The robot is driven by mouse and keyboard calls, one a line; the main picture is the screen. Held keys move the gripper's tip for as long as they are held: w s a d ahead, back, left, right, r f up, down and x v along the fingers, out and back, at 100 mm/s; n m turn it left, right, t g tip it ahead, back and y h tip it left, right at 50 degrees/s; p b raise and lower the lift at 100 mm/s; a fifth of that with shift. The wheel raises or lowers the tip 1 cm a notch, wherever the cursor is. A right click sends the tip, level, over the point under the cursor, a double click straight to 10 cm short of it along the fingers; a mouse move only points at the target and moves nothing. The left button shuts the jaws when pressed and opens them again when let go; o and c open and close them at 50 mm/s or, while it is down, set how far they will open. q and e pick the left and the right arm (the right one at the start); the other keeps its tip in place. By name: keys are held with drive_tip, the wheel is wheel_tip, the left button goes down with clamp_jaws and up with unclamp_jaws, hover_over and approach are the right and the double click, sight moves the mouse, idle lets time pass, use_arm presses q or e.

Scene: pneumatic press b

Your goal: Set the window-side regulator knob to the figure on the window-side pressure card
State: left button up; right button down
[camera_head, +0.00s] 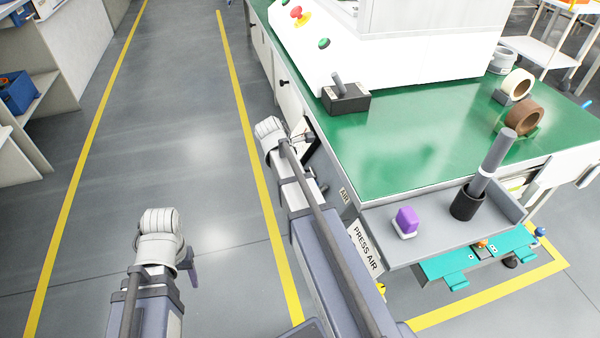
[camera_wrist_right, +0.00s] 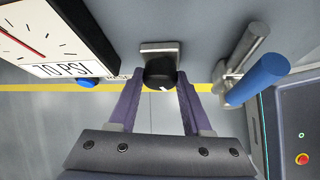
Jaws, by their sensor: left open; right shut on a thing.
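In the right wrist view, a black round knob (camera_wrist_right: 160,75) with a small white mark sits below a grey metal block. My right gripper (camera_wrist_right: 158,82) is shut on it, one purple finger on each side. At upper left is a white gauge face (camera_wrist_right: 35,35) with black ticks and a red needle; the card lettering (camera_wrist_right: 68,70) on it seems to read "70 PSI". I cannot tell which side is the window side. In the head view my right arm reaches the bench's side and its fingers are hidden. My left gripper (camera_head: 191,270) is open and empty above the floor.
A blue cylinder (camera_wrist_right: 257,80) and a metal one (camera_wrist_right: 243,48) stand close to the right finger. A blue knob (camera_wrist_right: 88,83) is below the gauge. A "PRESS AIR" sign (camera_head: 365,247) hangs beside a grey tray (camera_head: 400,250). Floor at left is clear.

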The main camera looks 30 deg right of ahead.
drive_tip(key=shift+s, duration=0.1)
drive_tip(key=m+t+b, duration=0.1)
drive_tip(key=m+t+h+b, duration=0.1)
drive_tip(key=shift+s+a+f+m, duration=0.1)
drive_tip(key=shift+s+f+m, duration=0.1)
drive_tip(key=shift+m, duration=0.2)
drive_tip(key=shift+f+m+t+h+b, duration=0.1)
drive_tip(key=shift+m+t+h+b, duration=0.65)
drive_tip(key=shift+m, duration=0.35)
drive_tip(key=shift+a+m+t+b, duration=0.1)
drive_tip(key=shift+m+t+b, duration=0.15)
drive_tip(key=shift+m+b, duration=0.35)
drive_tip(key=shift+h, duration=0.25)
drive_tip(key=shift+c, duration=1.7)
unclamp_jaws()
